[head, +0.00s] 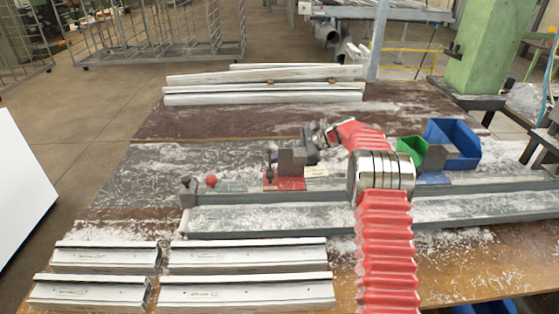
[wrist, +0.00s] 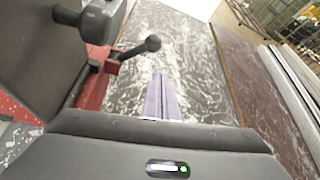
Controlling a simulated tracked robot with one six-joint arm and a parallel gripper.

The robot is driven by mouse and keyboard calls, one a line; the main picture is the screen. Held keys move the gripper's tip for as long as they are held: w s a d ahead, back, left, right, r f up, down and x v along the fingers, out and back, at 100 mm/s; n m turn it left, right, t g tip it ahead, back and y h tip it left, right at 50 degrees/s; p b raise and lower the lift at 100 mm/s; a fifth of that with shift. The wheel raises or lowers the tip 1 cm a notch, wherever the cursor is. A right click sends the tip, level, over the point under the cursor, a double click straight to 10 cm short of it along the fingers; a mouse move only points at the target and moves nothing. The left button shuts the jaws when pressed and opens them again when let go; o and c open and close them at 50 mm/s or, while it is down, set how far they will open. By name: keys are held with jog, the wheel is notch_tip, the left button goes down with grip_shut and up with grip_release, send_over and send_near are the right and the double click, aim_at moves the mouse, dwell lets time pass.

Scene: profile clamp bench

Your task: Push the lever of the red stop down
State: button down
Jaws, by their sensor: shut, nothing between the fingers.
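The red stop (head: 284,184) is on the grey rail near the middle of the bench, with a grey block (head: 292,160) on it. In the wrist view the red stop (wrist: 94,82) is at the left. Its lever (wrist: 135,51) sticks out to the right and ends in a dark round knob. My gripper (head: 312,150) is just behind the grey block in the head view, which partly hides it. In the wrist view my gripper (wrist: 161,80) is shut and empty. Its fingertips appear just below the lever's knob; I cannot tell whether they touch it.
A red knob (head: 211,181) is at the rail's left end. Pale profiles (head: 265,85) lie at the back, and more profiles (head: 245,290) at the front left.

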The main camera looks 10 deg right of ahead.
jog(key=shift+s+r, duration=0.3)
jog(key=shift+r, duration=0.45)
jog(key=shift+s+r, duration=0.3)
jog(key=shift+r, duration=0.45)
jog(key=shift+r, duration=0.1)
jog(key=s+d, duration=0.2)
jog(key=d, duration=0.7)
jog(key=shift+d+r, duration=0.15)
jog(key=shift+d, duration=0.05)
dwell(0.4)
